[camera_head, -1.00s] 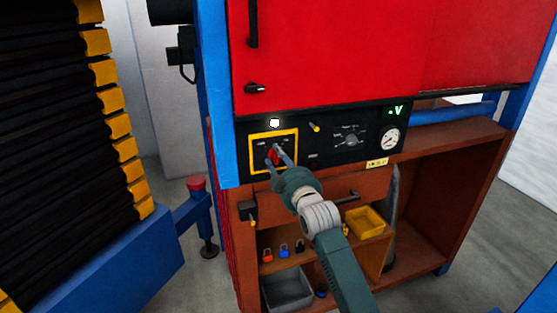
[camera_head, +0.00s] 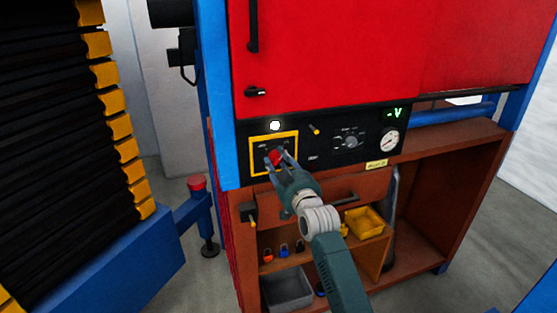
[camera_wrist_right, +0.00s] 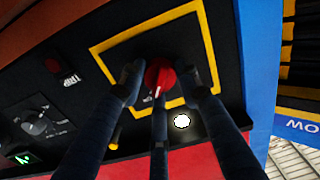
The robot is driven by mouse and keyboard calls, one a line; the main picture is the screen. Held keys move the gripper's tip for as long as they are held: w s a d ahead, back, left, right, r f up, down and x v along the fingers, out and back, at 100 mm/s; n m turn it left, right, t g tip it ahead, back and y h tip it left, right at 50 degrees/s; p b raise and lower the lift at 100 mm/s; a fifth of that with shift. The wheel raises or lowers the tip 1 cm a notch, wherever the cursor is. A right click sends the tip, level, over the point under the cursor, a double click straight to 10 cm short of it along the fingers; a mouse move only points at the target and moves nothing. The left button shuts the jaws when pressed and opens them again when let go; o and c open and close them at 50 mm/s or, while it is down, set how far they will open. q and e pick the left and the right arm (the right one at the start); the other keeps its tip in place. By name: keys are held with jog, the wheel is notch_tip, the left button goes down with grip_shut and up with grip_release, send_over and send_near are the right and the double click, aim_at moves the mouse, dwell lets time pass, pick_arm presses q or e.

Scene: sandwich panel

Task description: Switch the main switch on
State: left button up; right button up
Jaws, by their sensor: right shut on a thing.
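The main switch is a red knob (camera_head: 274,157) inside a yellow square frame (camera_head: 251,165) on the black panel (camera_head: 325,141). In the right wrist view the red knob (camera_wrist_right: 160,74) sits between the dark fingers, with a white pointer mark on it. My right gripper (camera_head: 277,160) is at the panel, its fingers shut around the knob. It also shows in the right wrist view (camera_wrist_right: 157,80). The fingers partly hide the knob and its labels. My left gripper is not in view.
A white lamp (camera_head: 275,126) is above the frame. A black selector (camera_head: 351,141), a gauge (camera_head: 389,140) and a green display (camera_head: 396,113) are to the right. Below are a drawer handle (camera_head: 347,197), a yellow bin (camera_head: 364,222) and padlocks. A blue post (camera_head: 213,100) stands at the left.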

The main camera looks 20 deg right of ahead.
jog(key=shift+f+m, duration=0.35)
jog(key=shift+m, duration=0.15)
jog(key=shift+f, duration=0.1)
jog(key=o, duration=1.2)
jog(key=shift+c, duration=0.2)
jog(key=shift+r, duration=0.2)
jog(key=shift+s, duration=0.2)
jog(key=s, duration=1.1)
jog(key=shift+s+d, duration=0.2)
jog(key=shift+s, duration=0.15)
